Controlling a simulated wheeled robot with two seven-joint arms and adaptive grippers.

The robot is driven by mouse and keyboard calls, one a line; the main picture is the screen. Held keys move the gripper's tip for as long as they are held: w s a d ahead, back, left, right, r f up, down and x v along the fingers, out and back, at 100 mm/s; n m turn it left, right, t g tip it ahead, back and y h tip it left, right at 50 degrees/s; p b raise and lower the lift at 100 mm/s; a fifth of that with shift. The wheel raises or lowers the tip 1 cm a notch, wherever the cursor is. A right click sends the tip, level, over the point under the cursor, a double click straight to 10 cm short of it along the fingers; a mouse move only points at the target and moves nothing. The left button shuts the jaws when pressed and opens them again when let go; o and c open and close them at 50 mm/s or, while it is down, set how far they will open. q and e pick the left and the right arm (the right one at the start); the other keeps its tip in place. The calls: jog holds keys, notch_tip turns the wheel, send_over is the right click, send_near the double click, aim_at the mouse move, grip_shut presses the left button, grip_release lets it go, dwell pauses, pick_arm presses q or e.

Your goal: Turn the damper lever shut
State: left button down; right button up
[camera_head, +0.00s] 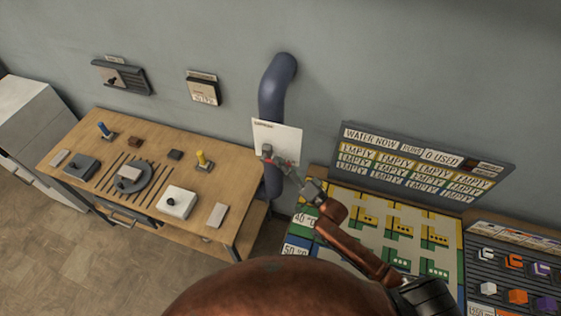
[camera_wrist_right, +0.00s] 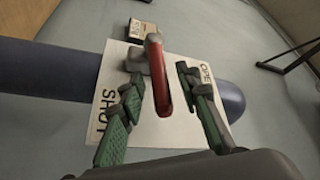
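The damper lever (camera_wrist_right: 161,85) is a red handle on a grey hub, in front of a white plate (camera_head: 289,136) on the blue pipe (camera_head: 277,85). In the right wrist view the plate (camera_wrist_right: 180,125) reads SHUT at the left and OPE at the right, the rest hidden. The lever lies between these words, its free end towards my wrist. My right gripper (camera_wrist_right: 160,75) is open, one green-padded finger on each side of the lever, with gaps visible. In the head view this gripper (camera_head: 276,159) is at the plate and covers part of the lever. My left gripper is not in view.
A wooden bench (camera_head: 225,187) with several small fixtures stands left of the pipe. A WATER NOW board (camera_head: 428,160) hangs at the right, above a table with a coloured board (camera_head: 385,215). A rack of coloured pieces (camera_head: 495,275) stands at the far right.

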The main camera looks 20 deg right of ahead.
jog(key=shift+w, duration=0.1)
grip_shut()
dwell(0.4)
dwell(0.3)
